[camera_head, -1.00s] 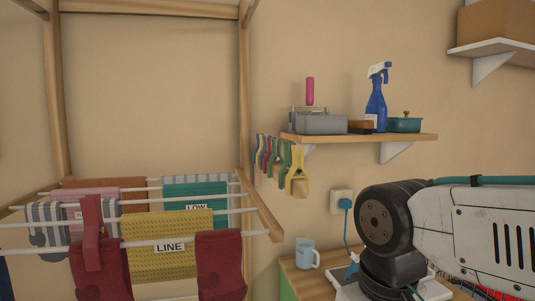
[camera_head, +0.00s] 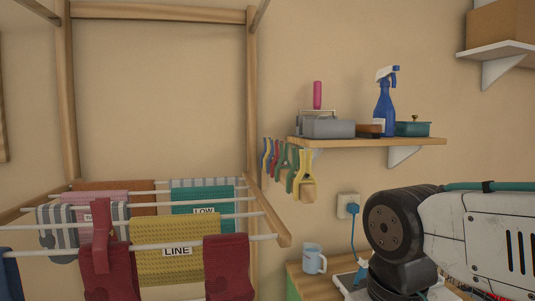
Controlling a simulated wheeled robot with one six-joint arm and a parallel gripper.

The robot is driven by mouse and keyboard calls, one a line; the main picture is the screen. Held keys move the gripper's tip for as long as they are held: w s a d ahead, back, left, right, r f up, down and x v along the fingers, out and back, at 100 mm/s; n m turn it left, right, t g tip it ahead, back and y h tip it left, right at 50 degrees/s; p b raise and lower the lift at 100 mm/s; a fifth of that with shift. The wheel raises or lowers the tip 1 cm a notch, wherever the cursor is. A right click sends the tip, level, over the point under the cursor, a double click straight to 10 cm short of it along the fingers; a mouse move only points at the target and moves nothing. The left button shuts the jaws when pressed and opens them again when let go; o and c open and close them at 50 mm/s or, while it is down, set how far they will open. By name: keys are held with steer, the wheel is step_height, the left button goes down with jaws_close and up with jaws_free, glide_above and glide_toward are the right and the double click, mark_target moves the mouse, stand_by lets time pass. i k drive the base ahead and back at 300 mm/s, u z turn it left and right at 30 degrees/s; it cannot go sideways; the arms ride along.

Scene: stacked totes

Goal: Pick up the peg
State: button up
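Several clothes pegs hang in a row at the left end of the wooden wall shelf. The nearest is a yellow peg (camera_head: 304,168), with a green peg (camera_head: 292,167) and red and blue ones behind it. I cannot tell which one is the task's peg. My arm shows at the lower right, with a dark joint and a white link. My gripper is outside the picture, so its fingers and anything in them are hidden.
The shelf (camera_head: 420,142) holds a grey tray (camera_head: 328,128), a blue spray bottle (camera_head: 384,105) and a teal pot (camera_head: 412,129). A drying rack (camera_head: 256,90) with cloths and socks fills the left. A blue mug (camera_head: 313,258) stands on the counter below.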

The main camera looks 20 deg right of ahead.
mark_target(305, 163)
steer(key=k, duration=1.2)
steer(key=z, duration=0.7)
steer(key=i, duration=1.2)
steer(key=u, duration=0.5)
